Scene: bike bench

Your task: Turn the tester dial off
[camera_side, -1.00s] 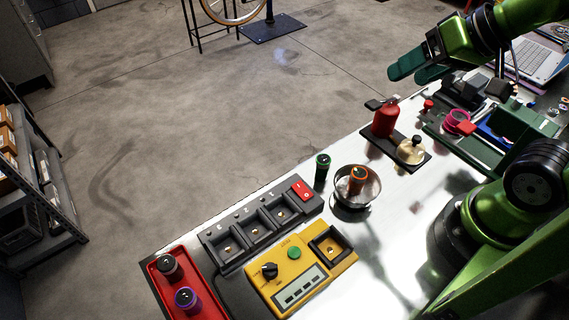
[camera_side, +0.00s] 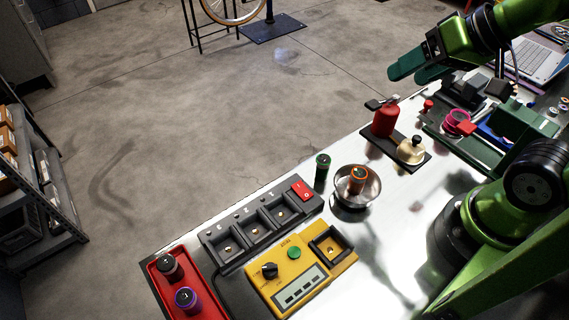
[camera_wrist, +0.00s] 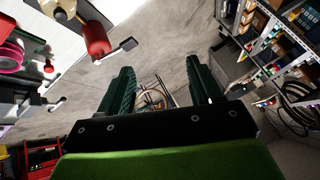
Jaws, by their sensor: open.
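The yellow tester (camera_side: 300,272) lies on the bench at the lower middle of the side view. Its black dial (camera_side: 269,270) is on the left part of its top face, with a green button (camera_side: 294,252) beside it. The tester has a display with several dark segments and an empty black-framed socket. The dial's exact setting is too small to tell. My gripper (camera_side: 405,68) is high at the upper right, far from the tester. In the wrist view its two green fingers (camera_wrist: 162,92) are apart with nothing between them. The tester is not in the wrist view.
A black charger (camera_side: 262,225) with empty bays and a red switch stands behind the tester. A red tray (camera_side: 172,288) holds two cells. A green cell (camera_side: 322,170) and a metal bowl (camera_side: 357,203) with an orange cell stand nearby. A red bottle (camera_side: 385,122) is nearer my gripper.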

